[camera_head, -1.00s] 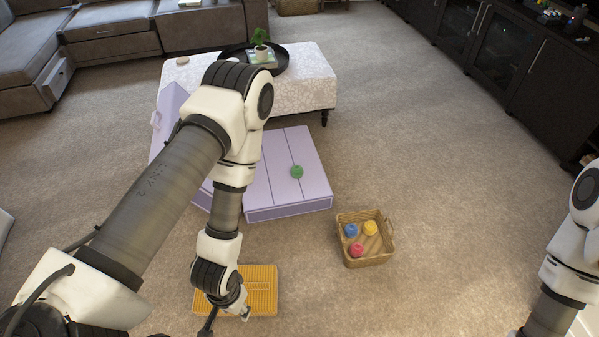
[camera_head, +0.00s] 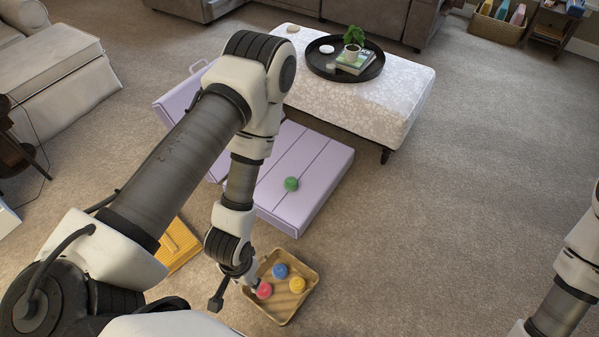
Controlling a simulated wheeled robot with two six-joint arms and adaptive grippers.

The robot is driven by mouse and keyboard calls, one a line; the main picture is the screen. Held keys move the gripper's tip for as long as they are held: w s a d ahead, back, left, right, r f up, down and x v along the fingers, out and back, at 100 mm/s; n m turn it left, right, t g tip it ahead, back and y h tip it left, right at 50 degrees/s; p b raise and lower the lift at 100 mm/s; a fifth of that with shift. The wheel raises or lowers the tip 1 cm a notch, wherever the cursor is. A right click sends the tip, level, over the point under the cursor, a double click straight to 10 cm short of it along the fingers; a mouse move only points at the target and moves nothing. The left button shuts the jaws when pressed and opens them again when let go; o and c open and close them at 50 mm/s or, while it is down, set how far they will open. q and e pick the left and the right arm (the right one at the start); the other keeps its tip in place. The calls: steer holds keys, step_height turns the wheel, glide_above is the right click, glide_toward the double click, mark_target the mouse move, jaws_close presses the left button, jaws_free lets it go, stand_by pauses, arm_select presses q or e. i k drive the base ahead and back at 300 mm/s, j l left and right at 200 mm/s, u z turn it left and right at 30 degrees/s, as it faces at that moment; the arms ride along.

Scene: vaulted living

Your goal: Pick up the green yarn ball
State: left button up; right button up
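The green yarn ball (camera_head: 291,184) rests on top of the flat lilac panelled case (camera_head: 318,190), near its middle. My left gripper (camera_head: 237,292) points down by the left side of the wicker basket (camera_head: 301,312), below and left of the green ball and apart from it. Its two fingers look spread, with nothing seen between them. My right arm shows at the right edge, but its gripper is out of the frame.
The basket holds a blue ball (camera_head: 280,271), a yellow ball (camera_head: 297,285) and a pink ball (camera_head: 264,290). An orange mat (camera_head: 180,246) lies partly behind my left arm. A patterned ottoman (camera_head: 400,95) stands behind the case. Carpet at right is clear.

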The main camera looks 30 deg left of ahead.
mark_target(291, 183)
steer(key=i+l+u, duration=0.25)
steer(key=i+l, duration=0.2)
steer(key=i+l+u, duration=0.15)
steer(key=l, duration=0.3)
steer(key=i+l+u, duration=0.25)
steer(key=l, duration=0.4)
steer(key=i+l+u, duration=0.15)
steer(key=l, duration=0.25)
steer(key=i+l+u, duration=0.1)
steer(key=i+l, duration=0.15)
steer(key=l, duration=0.15)
steer(key=i+u, duration=0.35)
steer(key=i, duration=0.3)
steer(key=i+l+u, duration=0.1)
steer(key=i+u, duration=0.25)
steer(key=i, duration=0.3)
steer(key=i+j+u, duration=0.15)
steer(key=i, duration=0.2)
